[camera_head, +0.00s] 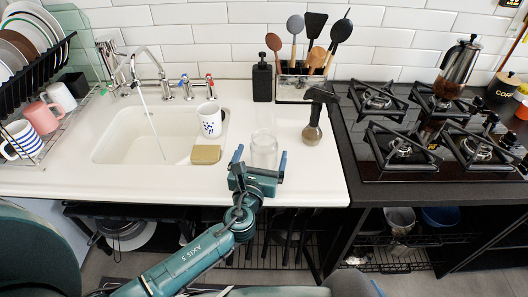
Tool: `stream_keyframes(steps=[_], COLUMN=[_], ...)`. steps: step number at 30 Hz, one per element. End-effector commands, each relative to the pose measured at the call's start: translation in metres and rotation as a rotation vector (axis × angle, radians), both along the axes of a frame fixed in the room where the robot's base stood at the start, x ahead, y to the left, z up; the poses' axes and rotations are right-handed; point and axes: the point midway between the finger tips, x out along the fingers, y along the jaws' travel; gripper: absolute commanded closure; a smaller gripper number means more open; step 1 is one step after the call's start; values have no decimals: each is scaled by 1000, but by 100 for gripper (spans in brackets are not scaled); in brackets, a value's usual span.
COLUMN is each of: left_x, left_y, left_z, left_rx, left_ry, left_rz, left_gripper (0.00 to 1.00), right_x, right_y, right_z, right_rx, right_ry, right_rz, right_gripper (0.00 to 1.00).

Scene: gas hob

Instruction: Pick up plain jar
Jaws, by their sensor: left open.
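The plain jar (264,146) is clear glass and stands upright on the white counter, right of the sink. My left gripper (260,160) reaches in from the front edge of the counter. It is open, with one fingertip showing on each side of the jar's lower part. I cannot tell whether the fingers are around the jar or still in front of it. The gripper body hides the area just below the jar. My right gripper is not in view.
Left of the jar are a patterned mug (211,119) and a sponge (206,154). Close on its right stands a dark-topped grinder-like object (313,125). Behind are a black dispenser (262,81) and a utensil holder (302,81). The gas hob (440,130) is at right, the sink (130,140) at left.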

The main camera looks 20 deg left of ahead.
Motion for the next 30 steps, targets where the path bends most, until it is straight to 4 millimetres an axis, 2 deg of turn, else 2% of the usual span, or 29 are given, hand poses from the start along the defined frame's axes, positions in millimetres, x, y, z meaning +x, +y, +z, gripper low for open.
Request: stream_keyframes(steps=[3,6,14,30], left_x=[19,27,30,29], left_y=[0,1,1,1], left_z=[-2,-2,-3,-3], left_rx=[-1,0,-1,-1], left_ry=[-2,-1,0,0], left_rz=[0,0,-1,-1], left_gripper=[7,7,7,50], right_x=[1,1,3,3], right_y=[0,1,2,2], right_z=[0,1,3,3], right_rx=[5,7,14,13], right_ry=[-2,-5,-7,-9], right_rz=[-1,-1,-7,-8], right_gripper=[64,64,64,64])
